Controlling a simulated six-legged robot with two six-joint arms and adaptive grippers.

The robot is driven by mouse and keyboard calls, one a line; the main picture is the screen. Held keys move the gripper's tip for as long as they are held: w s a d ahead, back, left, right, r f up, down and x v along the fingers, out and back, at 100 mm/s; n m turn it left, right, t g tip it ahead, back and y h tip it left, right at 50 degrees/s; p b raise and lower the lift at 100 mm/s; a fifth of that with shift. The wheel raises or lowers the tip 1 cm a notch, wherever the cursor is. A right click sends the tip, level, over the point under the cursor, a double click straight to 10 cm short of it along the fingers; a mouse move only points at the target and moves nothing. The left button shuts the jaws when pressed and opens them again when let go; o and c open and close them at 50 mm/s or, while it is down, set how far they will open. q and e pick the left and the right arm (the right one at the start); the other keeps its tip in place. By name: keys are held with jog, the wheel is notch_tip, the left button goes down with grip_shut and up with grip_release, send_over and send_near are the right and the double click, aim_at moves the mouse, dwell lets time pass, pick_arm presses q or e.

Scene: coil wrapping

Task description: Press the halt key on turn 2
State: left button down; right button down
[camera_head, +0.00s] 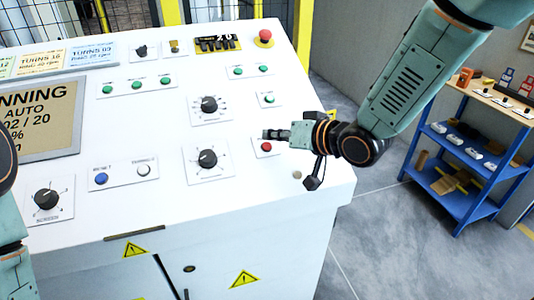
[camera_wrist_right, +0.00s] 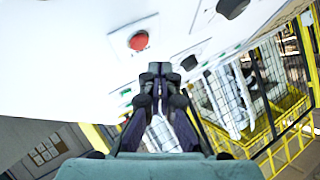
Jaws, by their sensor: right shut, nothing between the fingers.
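The red key (camera_head: 266,147) sits on a small white plate at the right of the sloped control panel. It also shows in the right wrist view (camera_wrist_right: 138,41), up and left of the fingertips. My right gripper (camera_head: 268,134) is shut and empty, its fingertips pointing left just beyond the red key in the head view. In the right wrist view my gripper (camera_wrist_right: 155,75) shows clear of the key. The screen (camera_head: 40,118) at the left reads "...NNING", "AUTO" and "02 / 20", partly cut off. Only part of my left arm shows at the left edge; its gripper is out of view.
A red mushroom button (camera_head: 264,37) stands at the panel's top right. Black knobs (camera_head: 208,158), green buttons (camera_head: 268,99) and a blue button (camera_head: 100,179) are spread over the panel (camera_head: 235,195). A blue shelf (camera_head: 462,150) stands at the right beyond open floor.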

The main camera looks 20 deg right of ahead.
jog(key=shift+w+f, duration=0.4)
jog(key=shift+f, duration=0.25)
jog(key=shift+s, duration=0.1)
jog(key=shift+f, duration=0.1)
dwell(0.9)
jog(key=shift+w+f+b, duration=0.2)
jog(key=shift+f+b, duration=0.05)
jog(key=shift+b, duration=0.05)
jog(key=shift+w+f, duration=0.15)
jog(key=shift+f, duration=0.25)
dwell(0.9)
jog(key=shift+s+r+p, duration=0.35)
jog(key=shift+r+p, duration=0.35)
jog(key=shift+r, duration=0.1)
jog(key=shift+r, duration=0.1)
